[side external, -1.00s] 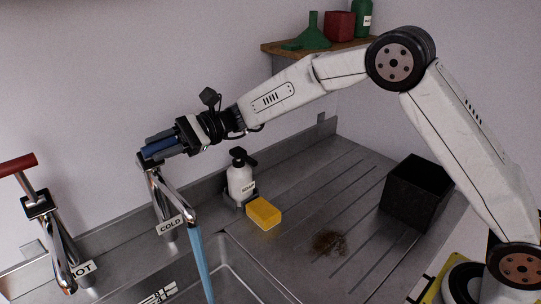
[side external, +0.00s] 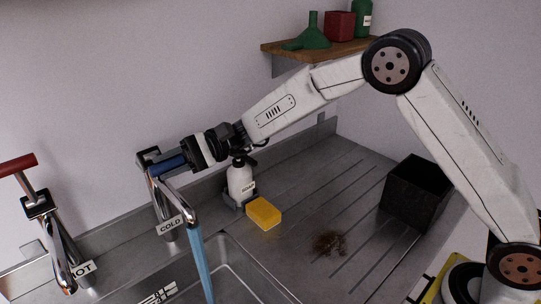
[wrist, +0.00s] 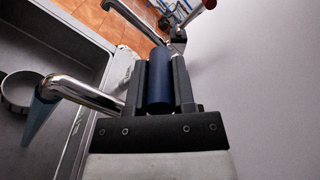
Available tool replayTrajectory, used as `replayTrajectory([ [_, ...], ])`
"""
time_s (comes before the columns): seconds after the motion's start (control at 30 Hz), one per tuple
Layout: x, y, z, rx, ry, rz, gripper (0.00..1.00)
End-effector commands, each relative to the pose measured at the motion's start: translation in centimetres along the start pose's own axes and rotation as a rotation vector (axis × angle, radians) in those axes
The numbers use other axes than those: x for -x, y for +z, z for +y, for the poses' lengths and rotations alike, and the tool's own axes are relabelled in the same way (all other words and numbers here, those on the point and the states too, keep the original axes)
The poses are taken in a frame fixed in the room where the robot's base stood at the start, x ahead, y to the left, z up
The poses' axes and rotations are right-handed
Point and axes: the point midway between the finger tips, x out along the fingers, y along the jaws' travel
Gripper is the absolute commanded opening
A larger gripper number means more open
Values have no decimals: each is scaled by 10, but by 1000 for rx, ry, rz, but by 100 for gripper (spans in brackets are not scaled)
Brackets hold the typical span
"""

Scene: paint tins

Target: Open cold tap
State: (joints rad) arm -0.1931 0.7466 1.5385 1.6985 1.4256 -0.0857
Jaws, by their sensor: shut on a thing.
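The cold tap (side external: 163,203) is a chrome tap with a COLD label (side external: 170,224), standing behind the sink. Its blue lever handle (side external: 170,165) points right, toward my arm. My gripper (side external: 182,160) is shut on the blue handle. In the wrist view the blue handle (wrist: 159,85) lies lengthwise between the two dark fingers of my gripper (wrist: 162,62). A blue stream of water (side external: 202,265) runs from the cold spout down into the sink; it also shows in the wrist view (wrist: 40,120).
The hot tap (side external: 57,240), with a red handle (side external: 17,164), stands at left. A soap bottle (side external: 240,182) and yellow sponge (side external: 264,213) sit below my wrist. A black box (side external: 415,192) stands on the drainboard. A shelf (side external: 285,50) is above.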

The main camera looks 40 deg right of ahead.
Motion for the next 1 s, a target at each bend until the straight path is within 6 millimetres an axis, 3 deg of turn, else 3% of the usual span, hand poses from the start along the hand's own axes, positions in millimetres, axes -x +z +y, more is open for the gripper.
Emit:
replayTrajectory([
  [0.17,0,-1,2,-8,1,1,0],
  [0.2,0,-1,2,-8,1,1,38],
  [0.3,0,-1,2,-6,1,1,67],
  [0.73,4,0,0,-2,0,1,67],
  [1.0,29,0,0,-3,-1,3,67],
])
